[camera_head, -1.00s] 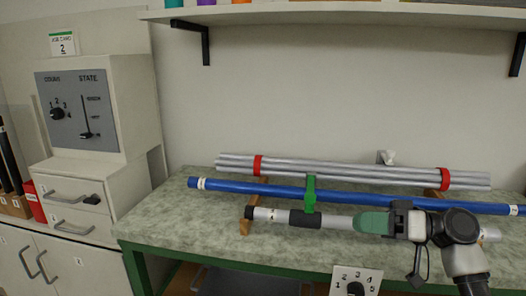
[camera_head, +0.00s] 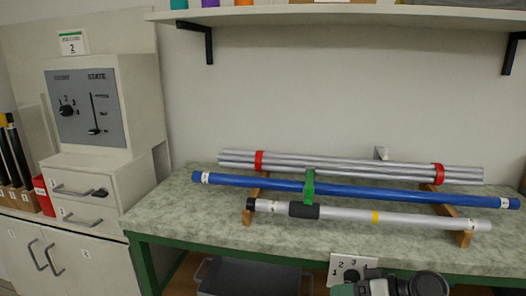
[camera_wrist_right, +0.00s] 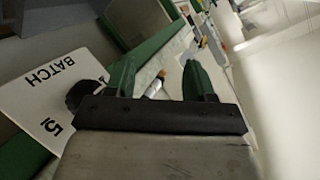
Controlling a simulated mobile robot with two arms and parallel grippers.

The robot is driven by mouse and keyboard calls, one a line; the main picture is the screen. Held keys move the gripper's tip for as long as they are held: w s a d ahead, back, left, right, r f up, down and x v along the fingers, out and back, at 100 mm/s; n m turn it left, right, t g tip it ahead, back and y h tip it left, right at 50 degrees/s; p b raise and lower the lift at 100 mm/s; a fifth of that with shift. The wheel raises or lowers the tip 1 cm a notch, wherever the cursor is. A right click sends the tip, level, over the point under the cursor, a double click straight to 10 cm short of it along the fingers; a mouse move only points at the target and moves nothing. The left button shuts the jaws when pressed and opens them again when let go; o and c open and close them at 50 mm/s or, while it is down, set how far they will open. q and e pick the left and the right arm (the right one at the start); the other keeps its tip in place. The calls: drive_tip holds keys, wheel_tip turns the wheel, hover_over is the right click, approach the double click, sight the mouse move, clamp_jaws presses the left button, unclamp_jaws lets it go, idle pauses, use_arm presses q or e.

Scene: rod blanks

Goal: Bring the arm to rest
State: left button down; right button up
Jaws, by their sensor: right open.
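My right gripper (camera_head: 362,285) is at the bottom edge of the head view, in front of the bench and partly cut off. In the right wrist view its two green fingers (camera_wrist_right: 162,75) stand apart with nothing held between them. A white plate marked BATCH (camera_wrist_right: 55,95) with a dark knob lies close beside the left finger. My left gripper is not in view. A silver rod (camera_head: 345,214) with a black sleeve and a yellow band lies on wooden rests on the bench, clear of the gripper.
A blue rod (camera_head: 400,195) and a red-banded bundle of silver rods (camera_head: 350,170) lie behind on the bench (camera_head: 190,215). A green clip (camera_head: 309,187) stands over the blue rod. A grey tray (camera_head: 250,280) sits below. A control box (camera_head: 88,108) stands left; a shelf (camera_head: 340,14) hangs above.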

drive_tip(key=s+f+m+h, duration=0.1)
drive_tip(key=s+f+h, duration=0.2)
drive_tip(key=s+f, duration=0.5)
drive_tip(key=s+f+m+h, duration=0.1)
drive_tip(key=s+f+h, duration=0.3)
drive_tip(key=f, duration=0.7)
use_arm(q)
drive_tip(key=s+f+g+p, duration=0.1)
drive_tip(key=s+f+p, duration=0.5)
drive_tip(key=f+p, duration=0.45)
use_arm(e)
drive_tip(key=s+d+f+m+g+h+p, duration=0.1)
drive_tip(key=s+d+f+g+h, duration=0.15)
drive_tip(key=s+f, duration=0.65)
drive_tip(key=s+d+f+g+h+p, duration=0.1)
drive_tip(key=s+f+h, duration=0.2)
drive_tip(key=s+f, duration=0.6)
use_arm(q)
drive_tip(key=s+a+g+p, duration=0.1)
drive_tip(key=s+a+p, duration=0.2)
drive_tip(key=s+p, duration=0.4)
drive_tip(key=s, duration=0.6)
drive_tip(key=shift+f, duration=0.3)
use_arm(e)
drive_tip(key=s+d, duration=0.2)
drive_tip(key=s, duration=1.2)
drive_tip(key=shift+s+d, duration=0.25)
drive_tip(key=shift+d, duration=0.15)
